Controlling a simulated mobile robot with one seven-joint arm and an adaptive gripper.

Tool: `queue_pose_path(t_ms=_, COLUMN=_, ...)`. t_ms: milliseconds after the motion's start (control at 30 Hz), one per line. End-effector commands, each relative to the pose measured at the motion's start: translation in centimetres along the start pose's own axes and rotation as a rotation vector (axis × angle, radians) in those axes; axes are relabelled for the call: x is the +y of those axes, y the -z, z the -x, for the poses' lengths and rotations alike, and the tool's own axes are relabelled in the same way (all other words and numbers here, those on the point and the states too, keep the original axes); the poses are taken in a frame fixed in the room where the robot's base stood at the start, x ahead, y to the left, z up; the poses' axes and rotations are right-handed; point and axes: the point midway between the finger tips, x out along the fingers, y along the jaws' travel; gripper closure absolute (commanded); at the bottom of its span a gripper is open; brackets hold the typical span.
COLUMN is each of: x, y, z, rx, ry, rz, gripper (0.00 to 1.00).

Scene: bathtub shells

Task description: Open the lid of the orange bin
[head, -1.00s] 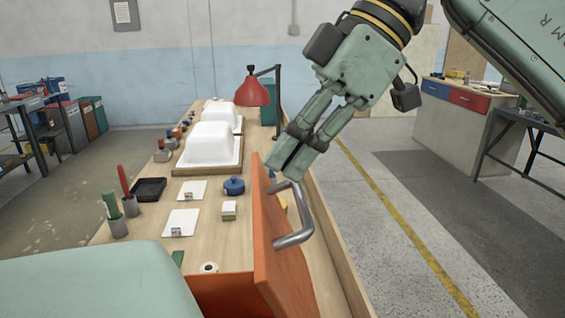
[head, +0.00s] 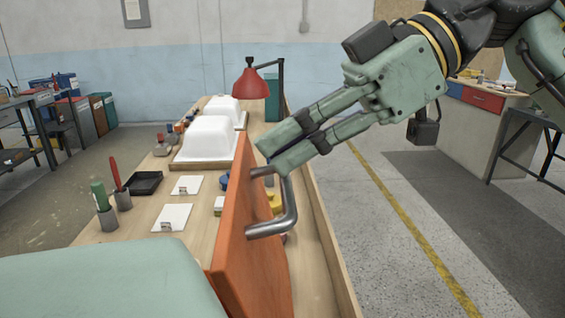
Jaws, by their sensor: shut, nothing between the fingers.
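The orange bin's lid (head: 252,245) stands steeply upright at the front of the workbench, a broad orange panel seen nearly edge-on. A grey metal bar handle (head: 289,205) sticks out from its right face. The bin's body is not clearly visible; my own pale green body covers the lower left. My gripper (head: 268,157) reaches in from the upper right. Its two fingers are shut and empty, with the tips at the lid's upper edge, just above the handle's far end. I cannot tell whether they touch the lid.
The workbench (head: 312,268) holds white tub shells (head: 208,140), a red lamp (head: 251,86), a black tray (head: 145,183), white cards (head: 172,217) and cups with red and green tools (head: 107,215). A wooden rim edges its right side. The floor (head: 400,240) to the right is clear.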

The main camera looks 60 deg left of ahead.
Motion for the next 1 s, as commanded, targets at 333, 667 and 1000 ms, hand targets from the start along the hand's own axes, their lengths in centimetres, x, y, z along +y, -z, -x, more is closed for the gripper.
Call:
queue_pose_path(t_ms=333, x=0.2, y=-3.9, z=3.9, rx=0.383, ry=0.0, rz=-0.006, gripper=1.0)
queue_pose_path(t_ms=667, x=0.2, y=-4.3, z=4.4, rx=0.411, ry=0.0, rz=-0.004, gripper=1.0)
queue_pose_path(t_ms=1000, x=0.3, y=-3.7, z=4.8, rx=0.411, ry=0.001, rz=-0.003, gripper=1.0)
